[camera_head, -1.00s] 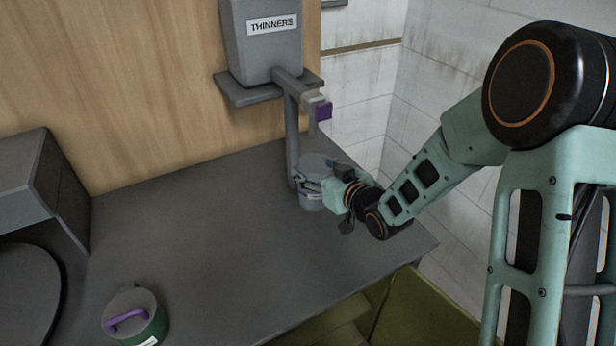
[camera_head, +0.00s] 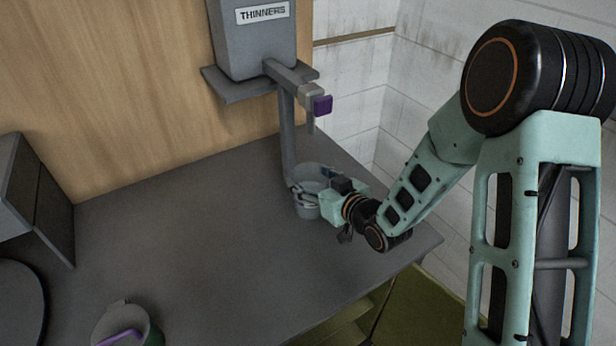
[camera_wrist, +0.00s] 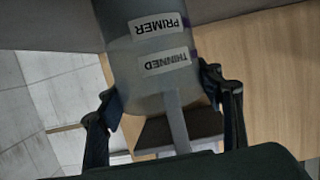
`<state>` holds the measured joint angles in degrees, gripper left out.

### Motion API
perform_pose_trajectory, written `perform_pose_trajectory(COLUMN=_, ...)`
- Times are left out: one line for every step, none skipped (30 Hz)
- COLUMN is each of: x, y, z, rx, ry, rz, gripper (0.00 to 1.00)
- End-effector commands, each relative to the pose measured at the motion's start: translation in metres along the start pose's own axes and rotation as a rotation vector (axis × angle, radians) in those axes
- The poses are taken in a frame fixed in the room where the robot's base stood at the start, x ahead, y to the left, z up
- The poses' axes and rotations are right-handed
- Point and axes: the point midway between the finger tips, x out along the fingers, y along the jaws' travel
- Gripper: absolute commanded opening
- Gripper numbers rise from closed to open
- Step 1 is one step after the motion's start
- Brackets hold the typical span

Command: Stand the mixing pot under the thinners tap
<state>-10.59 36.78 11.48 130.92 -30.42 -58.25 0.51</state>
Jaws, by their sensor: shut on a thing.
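The grey mixing pot (camera_head: 306,210) is open-topped and upright at the far right of the worktop, beside the stand post. It sits below the thinners tap (camera_head: 322,105), which has a purple end and a thin downward spout; the pot's mouth appears roughly under the spout. My gripper (camera_head: 312,190) is shut on the pot from the right. In the wrist view the pot (camera_wrist: 150,85) lies between my fingers, its labels PRIMER and THINNED upside down. Whether its base touches the worktop is unclear.
The grey thinners tank (camera_head: 255,45) stands on a bracket against the wooden panel. A green can (camera_head: 150,330) with a purple handle is cut off at the lower left. A grey box (camera_head: 35,195) stands at the left. The middle of the worktop (camera_head: 200,240) is clear.

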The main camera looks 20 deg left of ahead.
Motion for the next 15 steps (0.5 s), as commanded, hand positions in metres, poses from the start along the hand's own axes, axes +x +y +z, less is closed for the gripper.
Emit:
perform_pose_trajectory(x=0.0000, y=0.0002, z=-0.0017, rx=-0.001, ry=0.004, rz=0.000, gripper=0.03)
perform_pose_trajectory(x=0.0000, y=0.0002, z=-0.0018, rx=-0.001, ry=0.004, rz=0.000, gripper=0.03)
perform_pose_trajectory(x=0.0001, y=0.0002, z=-0.0019, rx=-0.001, ry=0.004, rz=0.000, gripper=0.03)
perform_pose_trajectory(x=0.0001, y=0.0002, z=-0.0019, rx=-0.001, ry=0.004, rz=0.000, gripper=0.03)
perform_pose_trajectory(x=0.0001, y=0.0001, z=-0.0020, rx=-0.001, ry=0.004, rz=0.000, gripper=0.03)
perform_pose_trajectory(x=0.0002, y=0.0001, z=-0.0019, rx=-0.001, ry=0.004, rz=0.000, gripper=0.03)
perform_pose_trajectory(x=0.0003, y=0.0001, z=-0.0017, rx=-0.001, ry=0.004, rz=0.000, gripper=0.03)
perform_pose_trajectory(x=0.0005, y=0.0001, z=-0.0010, rx=-0.001, ry=0.004, rz=0.000, gripper=0.03)
perform_pose_trajectory(x=0.0009, y=0.0001, z=0.0002, rx=-0.001, ry=0.004, rz=0.000, gripper=0.03)
perform_pose_trajectory(x=0.0012, y=0.0001, z=0.0012, rx=-0.001, ry=0.004, rz=0.000, gripper=0.03)
perform_pose_trajectory(x=0.0015, y=0.0001, z=0.0019, rx=-0.001, ry=0.004, rz=0.000, gripper=0.03)
perform_pose_trajectory(x=0.0010, y=-0.0001, z=0.0028, rx=0.000, ry=0.000, rz=0.000, gripper=0.63)
perform_pose_trajectory(x=0.0009, y=-0.0001, z=0.0023, rx=0.000, ry=0.000, rz=0.000, gripper=0.66)
perform_pose_trajectory(x=0.0008, y=-0.0001, z=0.0023, rx=0.000, ry=0.000, rz=0.000, gripper=0.69)
perform_pose_trajectory(x=0.0009, y=-0.0001, z=0.0023, rx=0.000, ry=0.000, rz=0.000, gripper=0.74)
